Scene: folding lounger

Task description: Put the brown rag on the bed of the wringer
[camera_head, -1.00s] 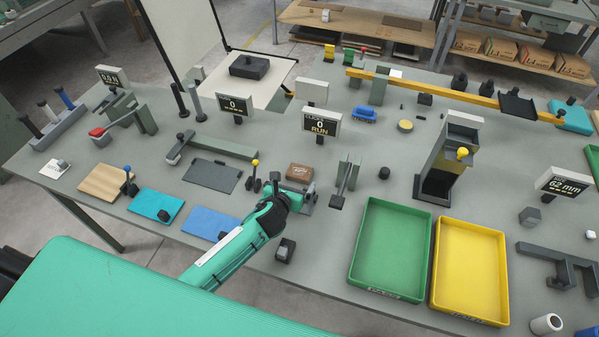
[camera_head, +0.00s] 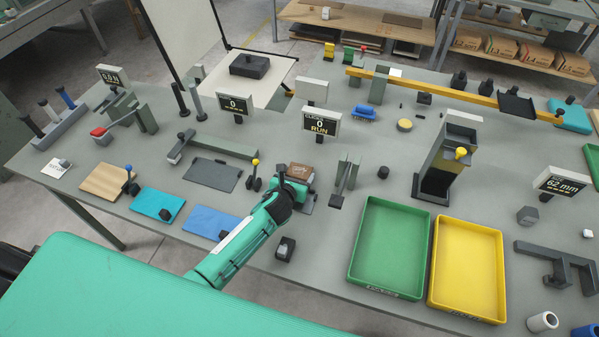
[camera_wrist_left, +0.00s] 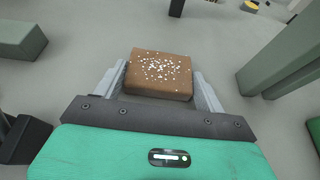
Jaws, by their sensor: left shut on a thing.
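The brown rag (camera_head: 301,170) looks like a small block with pale specks on top. In the left wrist view the same brown piece (camera_wrist_left: 158,76) sits between the two fingers. My left gripper (camera_head: 296,182) is shut on it, low over the grey table. In the left wrist view my left gripper's fingers (camera_wrist_left: 160,88) flank its sides. I cannot tell for certain which device is the wringer; a grey stand with two uprights (camera_head: 345,172) is just right of my gripper. My right gripper is not in view.
A green tray (camera_head: 392,290) and a yellow tray (camera_head: 468,310) lie to the right. A small dark device (camera_head: 285,249) sits near the front edge.

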